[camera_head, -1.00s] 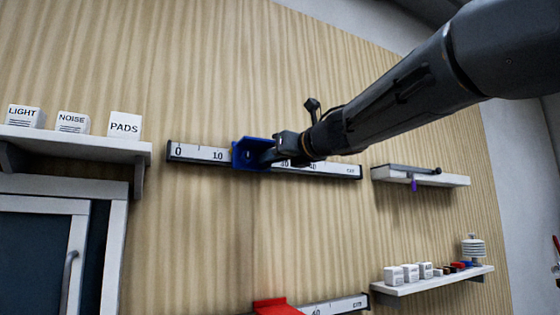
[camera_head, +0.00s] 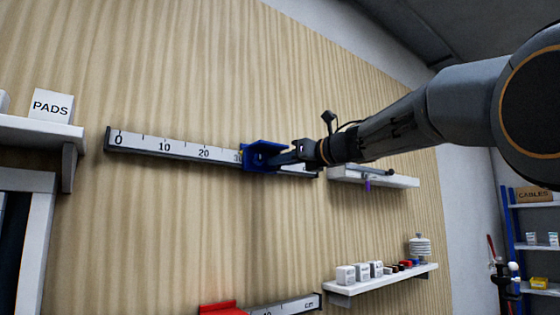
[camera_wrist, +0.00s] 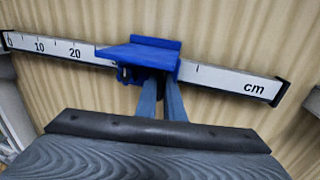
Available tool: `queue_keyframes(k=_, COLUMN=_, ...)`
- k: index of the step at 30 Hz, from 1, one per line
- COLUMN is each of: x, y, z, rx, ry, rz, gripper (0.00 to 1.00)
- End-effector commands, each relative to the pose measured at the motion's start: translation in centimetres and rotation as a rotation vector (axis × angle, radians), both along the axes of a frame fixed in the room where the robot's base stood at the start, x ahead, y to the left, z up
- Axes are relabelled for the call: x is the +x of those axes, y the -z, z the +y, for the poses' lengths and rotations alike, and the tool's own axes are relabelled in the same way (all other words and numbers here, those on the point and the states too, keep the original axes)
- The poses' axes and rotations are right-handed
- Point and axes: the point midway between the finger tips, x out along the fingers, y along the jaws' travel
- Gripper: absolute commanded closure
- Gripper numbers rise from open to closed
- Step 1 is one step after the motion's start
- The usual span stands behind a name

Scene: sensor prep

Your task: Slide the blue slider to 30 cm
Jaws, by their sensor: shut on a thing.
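The blue slider (camera_head: 262,156) sits on a white scale rail (camera_head: 180,149) fixed to the wood-panelled wall. In the head view its left edge partly covers the 30 label, while 0, 10 and 20 show clear to its left. In the wrist view the slider (camera_wrist: 145,57) hides the stretch of scale right of 20, and the "cm" end is clear. My gripper (camera_head: 282,158) reaches in from the right and is shut on the slider. Its fingers show below the slider in the wrist view (camera_wrist: 162,88); the exact contact is partly hidden.
A red slider (camera_head: 222,308) sits on a lower rail at the bottom edge. A shelf with a PADS box (camera_head: 51,106) is at the left. Right of the rail are a small shelf (camera_head: 400,181) and a lower shelf (camera_head: 385,284) holding several small items.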

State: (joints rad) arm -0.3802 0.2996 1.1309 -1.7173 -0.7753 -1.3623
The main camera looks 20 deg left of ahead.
Motion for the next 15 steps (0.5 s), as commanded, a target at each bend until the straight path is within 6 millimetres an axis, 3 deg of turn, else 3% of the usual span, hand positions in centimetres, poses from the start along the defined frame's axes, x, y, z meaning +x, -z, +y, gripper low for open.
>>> queue_keyframes(k=5, x=-0.18, y=-0.69, z=-0.08, rx=0.008, ry=0.002, rz=-0.007, gripper=1.00)
queue_keyframes(k=6, x=-0.18, y=-0.70, z=-0.08, rx=0.008, ry=0.002, rz=-0.007, gripper=0.90)
queue_keyframes(k=8, x=-0.19, y=-0.65, z=-0.06, rx=0.007, ry=0.002, rz=-0.006, gripper=0.84)
queue_keyframes(k=15, x=-0.18, y=-0.33, z=0.07, rx=0.004, ry=-0.001, rz=-0.003, gripper=0.84)
